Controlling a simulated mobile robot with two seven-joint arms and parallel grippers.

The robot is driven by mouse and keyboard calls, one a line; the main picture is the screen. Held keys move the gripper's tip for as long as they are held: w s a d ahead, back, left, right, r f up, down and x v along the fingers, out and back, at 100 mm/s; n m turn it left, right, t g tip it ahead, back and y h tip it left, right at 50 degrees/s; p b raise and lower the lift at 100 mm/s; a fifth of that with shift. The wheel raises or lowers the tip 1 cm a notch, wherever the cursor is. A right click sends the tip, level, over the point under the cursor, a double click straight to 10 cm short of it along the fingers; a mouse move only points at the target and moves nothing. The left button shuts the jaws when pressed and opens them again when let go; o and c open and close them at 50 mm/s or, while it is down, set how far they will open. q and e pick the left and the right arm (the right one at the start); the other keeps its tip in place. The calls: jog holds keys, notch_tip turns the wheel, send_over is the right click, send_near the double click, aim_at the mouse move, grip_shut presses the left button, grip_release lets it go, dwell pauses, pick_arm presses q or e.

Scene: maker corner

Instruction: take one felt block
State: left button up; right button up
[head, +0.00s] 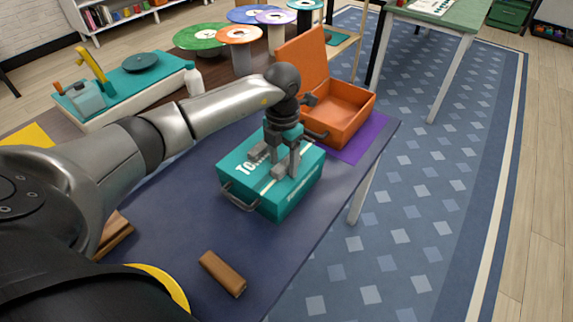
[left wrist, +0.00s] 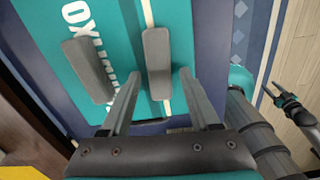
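My left gripper (head: 271,163) is over this lid, fingers pointing down. Whether the fingertips touch the lid cannot be told. The inside of the teal case is hidden.
An open orange case (head: 345,110) stands behind the teal one on a purple mat (head: 362,140). A brown block (head: 222,273) lies near the table's front. Spools (head: 200,37) and a teal tray (head: 130,85) stand behind my left arm. The table's right edge drops to a rug.

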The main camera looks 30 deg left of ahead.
pick_arm(q)
grip_shut()
dwell(0.5)
